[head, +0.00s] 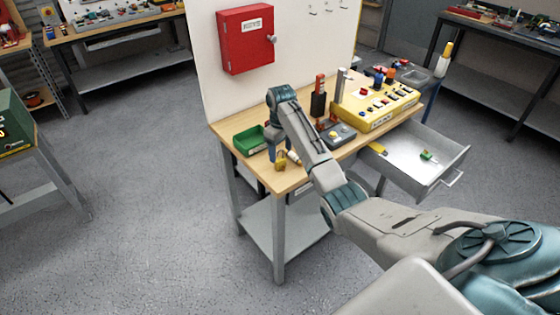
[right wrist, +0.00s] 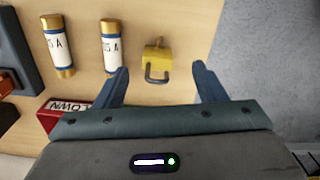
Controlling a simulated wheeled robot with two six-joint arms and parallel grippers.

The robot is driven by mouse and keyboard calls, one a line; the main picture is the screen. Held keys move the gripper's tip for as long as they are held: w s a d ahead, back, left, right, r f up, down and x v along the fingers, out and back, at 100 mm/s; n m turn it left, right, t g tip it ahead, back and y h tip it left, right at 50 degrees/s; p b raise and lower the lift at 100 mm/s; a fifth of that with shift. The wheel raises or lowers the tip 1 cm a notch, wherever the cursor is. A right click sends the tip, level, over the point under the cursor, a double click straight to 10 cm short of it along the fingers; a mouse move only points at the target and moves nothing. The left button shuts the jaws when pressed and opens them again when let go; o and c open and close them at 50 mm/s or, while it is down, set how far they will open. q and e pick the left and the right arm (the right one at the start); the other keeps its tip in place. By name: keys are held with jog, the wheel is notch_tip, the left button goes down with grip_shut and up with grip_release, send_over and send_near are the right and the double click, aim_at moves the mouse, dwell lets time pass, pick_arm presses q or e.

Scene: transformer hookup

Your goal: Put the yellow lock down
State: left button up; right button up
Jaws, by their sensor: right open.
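The yellow lock (right wrist: 157,58) lies on the wooden bench top near its edge, its dark shackle toward my gripper in the right wrist view. It also shows in the head view (head: 280,165) near the bench's front corner. My right gripper (right wrist: 162,75) is open, its two blue fingers apart on either side of the shackle end, and nothing is held between them. In the head view my right gripper (head: 275,152) points down at the bench front. My left gripper is not in view.
Two fuses (right wrist: 57,45) (right wrist: 110,45) lie left of the lock, beside a red block (right wrist: 62,112). A green bin (head: 250,141), a yellow panel (head: 376,103) and an open drawer (head: 415,155) are around the bench. The bench edge drops to the floor right of the lock.

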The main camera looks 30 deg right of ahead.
aim_at(281, 159)
jog(key=shift+w+f+p, duration=0.2)
jog(key=shift+f+p, duration=0.1)
jog(key=shift+f, duration=0.45)
notch_tip(281, 159, down, 4)
jog(key=shift+d+r+p, duration=0.1)
jog(key=shift+r+p, duration=0.1)
jog(key=shift+p, duration=0.6)
jog(key=shift+f, duration=0.6)
jog(key=shift+r, duration=0.1)
jog(key=c, duration=1.2)
